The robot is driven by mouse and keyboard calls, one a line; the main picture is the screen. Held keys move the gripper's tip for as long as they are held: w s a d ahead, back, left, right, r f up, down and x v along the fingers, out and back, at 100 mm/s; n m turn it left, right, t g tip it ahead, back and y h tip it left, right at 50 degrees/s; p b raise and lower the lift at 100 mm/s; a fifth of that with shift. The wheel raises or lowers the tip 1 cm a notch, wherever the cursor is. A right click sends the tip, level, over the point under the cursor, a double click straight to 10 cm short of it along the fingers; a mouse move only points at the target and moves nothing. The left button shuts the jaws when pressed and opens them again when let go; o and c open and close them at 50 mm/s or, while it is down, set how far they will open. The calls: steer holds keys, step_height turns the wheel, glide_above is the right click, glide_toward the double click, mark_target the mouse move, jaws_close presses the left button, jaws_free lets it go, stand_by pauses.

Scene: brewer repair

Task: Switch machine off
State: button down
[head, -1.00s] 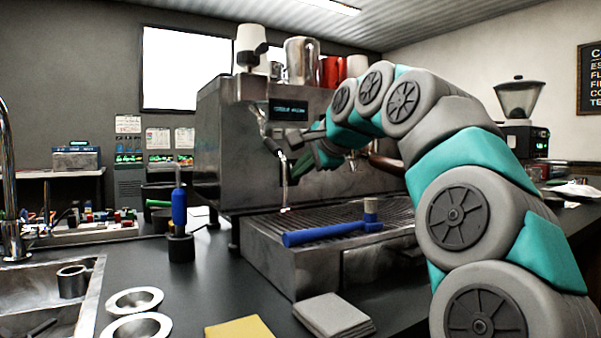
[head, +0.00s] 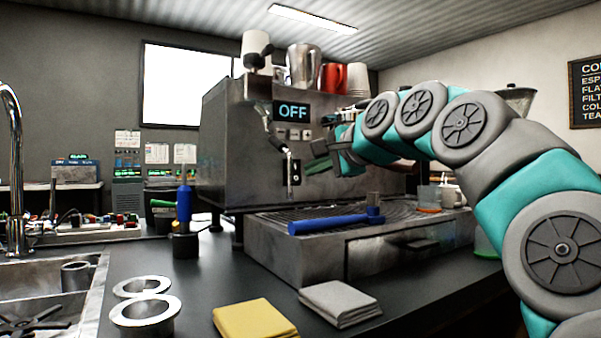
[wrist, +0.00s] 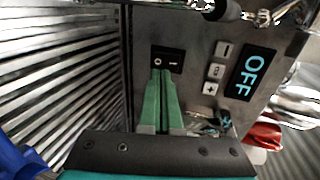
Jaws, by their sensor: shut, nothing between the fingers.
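The espresso machine (head: 225,150) stands on the counter. Its display (head: 293,111) reads OFF in large letters; in the wrist view the display (wrist: 256,77) reads the same. A black rocker switch (head: 295,172) is on the front panel, and it also shows in the wrist view (wrist: 167,60) with its two marks. My gripper (head: 312,166) is shut and empty, just right of the switch in the head view. In the wrist view its green fingertips (wrist: 161,74) lie together at the switch's lower edge; I cannot tell whether they touch it.
Several small buttons (wrist: 214,72) sit between switch and display. A steam wand (head: 287,165) hangs left of the switch. A blue-handled tool (head: 330,223) lies on the drip tray (head: 270,238). Yellow (head: 255,320) and grey (head: 340,303) cloths and metal rings (head: 145,312) lie on the counter.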

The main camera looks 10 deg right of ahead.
steer(key=v, duration=0.9)
steer(key=shift+d, duration=0.15)
steer(key=shift+s+f, duration=0.1)
